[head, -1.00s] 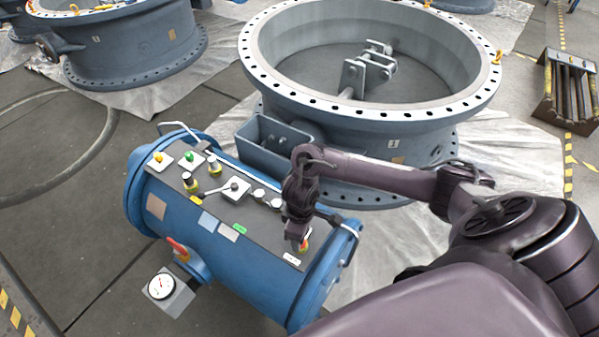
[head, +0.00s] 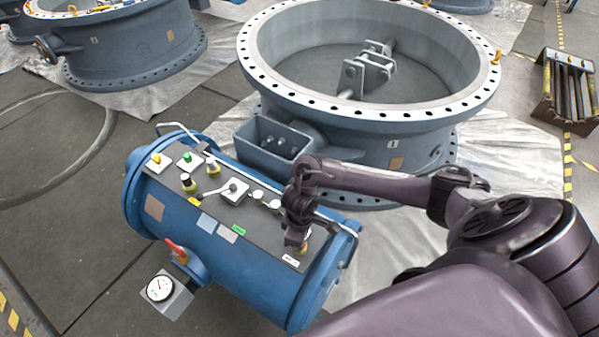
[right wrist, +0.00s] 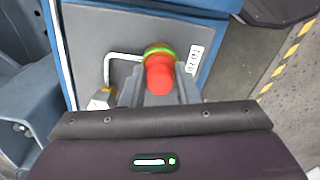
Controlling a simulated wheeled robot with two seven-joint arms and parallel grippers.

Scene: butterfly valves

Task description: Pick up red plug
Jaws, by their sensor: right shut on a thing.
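The red plug (right wrist: 160,76) shows in the right wrist view as a rounded red knob in front of a green-and-yellow ring (right wrist: 160,50) on the grey panel. My right gripper (right wrist: 160,92) is shut on it, with a grey finger on either side. In the head view my right gripper (head: 300,240) points down at the right end of the panel (head: 262,238) on the blue cylinder (head: 235,275), and mostly hides the plug. I cannot tell whether the plug is still seated in the ring. My left gripper is in no view.
The panel carries a yellow plug (head: 156,159), a green plug (head: 187,156), a lever switch (head: 233,188) and several knobs. A pressure gauge (head: 160,288) stands at the cylinder's front. A large valve ring (head: 345,120) stands close behind my right arm.

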